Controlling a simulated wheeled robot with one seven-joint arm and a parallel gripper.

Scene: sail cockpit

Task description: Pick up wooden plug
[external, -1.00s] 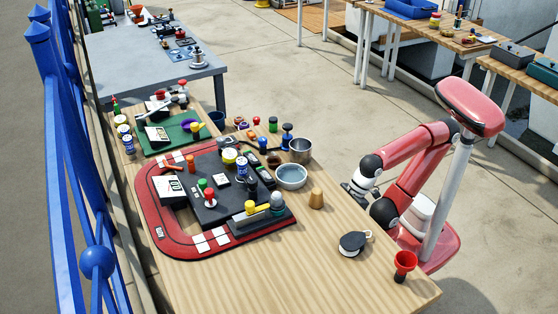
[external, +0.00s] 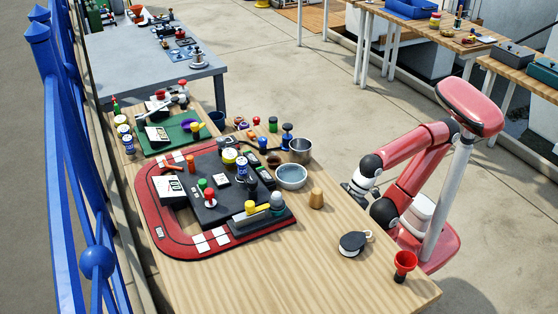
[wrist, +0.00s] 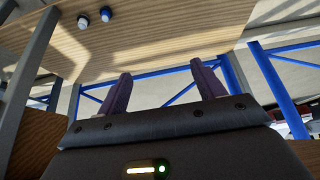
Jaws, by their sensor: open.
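The wooden plug (external: 317,198) is a small tan tapered cylinder standing upright on the wooden table, just right of the grey bowl. My gripper (external: 356,191) is to the right of the plug in the external view, apart from it, by the table's right edge. In the wrist view my gripper (wrist: 161,70) shows two purple fingers spread wide with nothing between them. The plug cannot be made out in the wrist view.
A grey bowl (external: 291,176) and a metal pot (external: 300,150) stand behind the plug. A red-bordered board (external: 160,228) crowded with items fills the left. Bare wood lies in front of the plug.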

